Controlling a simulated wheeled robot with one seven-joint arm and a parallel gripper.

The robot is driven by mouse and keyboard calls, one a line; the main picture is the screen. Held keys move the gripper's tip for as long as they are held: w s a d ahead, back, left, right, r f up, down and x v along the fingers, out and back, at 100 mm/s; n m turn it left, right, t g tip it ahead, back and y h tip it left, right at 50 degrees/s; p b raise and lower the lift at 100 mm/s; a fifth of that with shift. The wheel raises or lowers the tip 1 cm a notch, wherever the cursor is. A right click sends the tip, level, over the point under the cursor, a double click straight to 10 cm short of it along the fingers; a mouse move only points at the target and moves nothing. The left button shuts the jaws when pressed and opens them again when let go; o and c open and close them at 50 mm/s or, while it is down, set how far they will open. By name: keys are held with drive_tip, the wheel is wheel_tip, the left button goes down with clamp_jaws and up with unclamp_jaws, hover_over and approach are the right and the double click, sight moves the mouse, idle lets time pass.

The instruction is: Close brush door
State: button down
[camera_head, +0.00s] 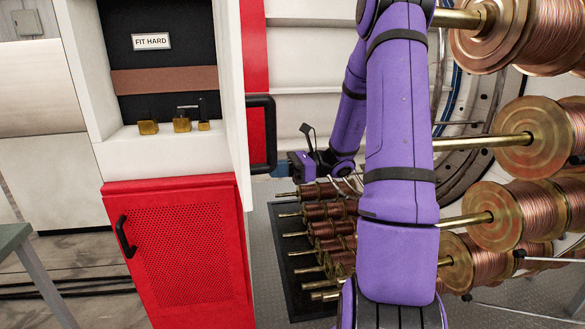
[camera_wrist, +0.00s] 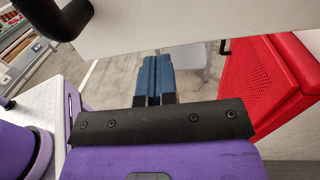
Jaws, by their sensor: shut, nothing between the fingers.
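The brush door (camera_head: 230,90) stands swung open at the right side of the cabinet and shows almost edge-on. Its black handle (camera_head: 262,132) is on the side facing my arm. In the wrist view the door's white panel (camera_wrist: 200,25) crosses the top, with the black handle (camera_wrist: 40,20) at upper left. My gripper (camera_head: 281,170) is just right of the door, near the handle's lower end. In the wrist view its blue fingers (camera_wrist: 154,72) are together and empty, with their tips at the panel's lower edge. I cannot tell whether they touch it.
The open compartment holds several small amber brush blocks (camera_head: 181,124) below a "FIT HARD" label (camera_head: 151,41). A red perforated cabinet door (camera_head: 190,255) is below. Copper spools (camera_head: 520,215) on brass rods stand right of my arm, with more on the floor mat.

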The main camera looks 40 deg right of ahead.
drive_tip(key=shift+x, duration=2.95)
